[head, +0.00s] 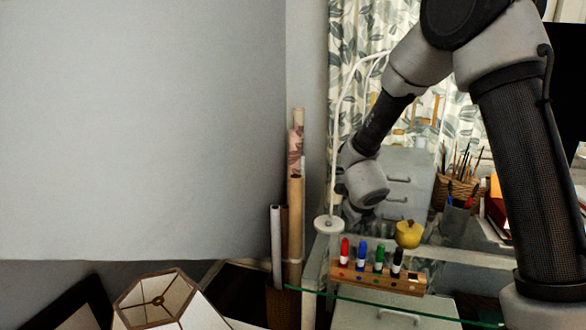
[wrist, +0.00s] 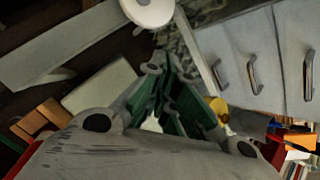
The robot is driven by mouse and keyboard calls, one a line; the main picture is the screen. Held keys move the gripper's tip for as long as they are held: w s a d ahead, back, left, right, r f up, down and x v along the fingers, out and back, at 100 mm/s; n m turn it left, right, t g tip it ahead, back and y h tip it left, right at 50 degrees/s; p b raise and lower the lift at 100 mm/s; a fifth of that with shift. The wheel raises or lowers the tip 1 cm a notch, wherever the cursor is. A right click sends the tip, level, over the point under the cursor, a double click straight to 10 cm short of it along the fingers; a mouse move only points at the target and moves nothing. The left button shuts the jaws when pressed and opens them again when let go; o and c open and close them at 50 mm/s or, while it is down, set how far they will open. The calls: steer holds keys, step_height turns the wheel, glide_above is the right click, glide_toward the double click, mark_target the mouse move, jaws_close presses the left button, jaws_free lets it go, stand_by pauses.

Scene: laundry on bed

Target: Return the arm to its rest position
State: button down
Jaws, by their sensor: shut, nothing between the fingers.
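My arm rises from the right edge of the head view, bends at the top and comes down to the left, with its wrist hanging behind the marker holder. My gripper (wrist: 172,78) shows in the wrist view with its fingers drawn together and nothing held between them. In the head view the gripper is mostly hidden behind my wrist.
A wooden holder (head: 345,275) with several markers stands on a glass desk, with a yellow apple-like object (head: 408,234) beside it. A white lamp (head: 329,224), grey drawers (head: 405,165), a brush basket (head: 456,190) and upright rolls (head: 295,200) are close by. The left is open wall.

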steer(key=s+a+r+n+g+y, duration=0.1)
steer(key=s+a+r+n+y, duration=0.45)
steer(key=n, duration=0.85)
steer(key=s+d+r+n+g, duration=0.2)
steer(key=s+d+n, duration=0.1)
steer(key=s+n, duration=0.3)
steer(key=s+d+r+n+g, duration=0.2)
steer(key=s+d+r+n, duration=0.1)
steer(key=s+n, duration=0.3)
steer(key=s+d+r+n+h, duration=0.2)
steer(key=s+d+r, duration=0.2)
steer(key=s+d, duration=0.4)
steer(key=s+d+r+n+t+h, duration=0.1)
steer(key=s+d+r+n+h, duration=0.1)
steer(key=s+d+r, duration=0.3)
steer(key=shift+s+d+r+n+t, duration=0.3)
steer(key=shift+s+d+n, duration=0.1)
steer(key=shift+s+d, duration=1)
steer(key=shift+a, duration=0.1)
